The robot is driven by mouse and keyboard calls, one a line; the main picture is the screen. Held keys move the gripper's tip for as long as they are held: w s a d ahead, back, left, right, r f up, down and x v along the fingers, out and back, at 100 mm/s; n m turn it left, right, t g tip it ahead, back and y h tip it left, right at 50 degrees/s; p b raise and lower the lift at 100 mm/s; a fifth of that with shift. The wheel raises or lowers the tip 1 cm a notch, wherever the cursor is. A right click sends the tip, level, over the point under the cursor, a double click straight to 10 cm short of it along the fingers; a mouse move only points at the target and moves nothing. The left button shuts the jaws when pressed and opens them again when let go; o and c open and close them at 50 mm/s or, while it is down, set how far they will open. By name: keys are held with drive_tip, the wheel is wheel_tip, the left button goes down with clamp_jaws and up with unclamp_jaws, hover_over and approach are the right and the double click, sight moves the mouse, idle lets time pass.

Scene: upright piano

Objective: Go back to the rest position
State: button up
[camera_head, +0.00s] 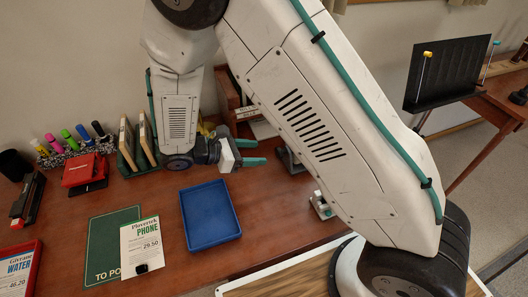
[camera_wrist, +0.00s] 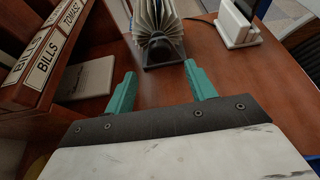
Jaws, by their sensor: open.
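My gripper (camera_head: 252,152) is above the wooden desk (camera_head: 265,194), with its teal fingers pointing right in the head view. In the wrist view my gripper (camera_wrist: 162,88) shows its two teal fingers spread apart with nothing between them. Beyond the fingertips stands a rotary card file (camera_wrist: 158,32) on a dark base, apart from the fingers. My white arm covers much of the head view and hides part of the desk.
A wooden sorter labelled BILLS (camera_wrist: 42,55) stands close on the left in the wrist view. A white device stand (camera_wrist: 236,27) is at upper right. In the head view a blue tray (camera_head: 210,214), a green mat (camera_head: 105,238) and a file rack (camera_head: 137,150) are on the desk.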

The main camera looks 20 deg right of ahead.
drive_tip(key=shift+a+r, duration=0.15)
drive_tip(key=shift+a, duration=0.15)
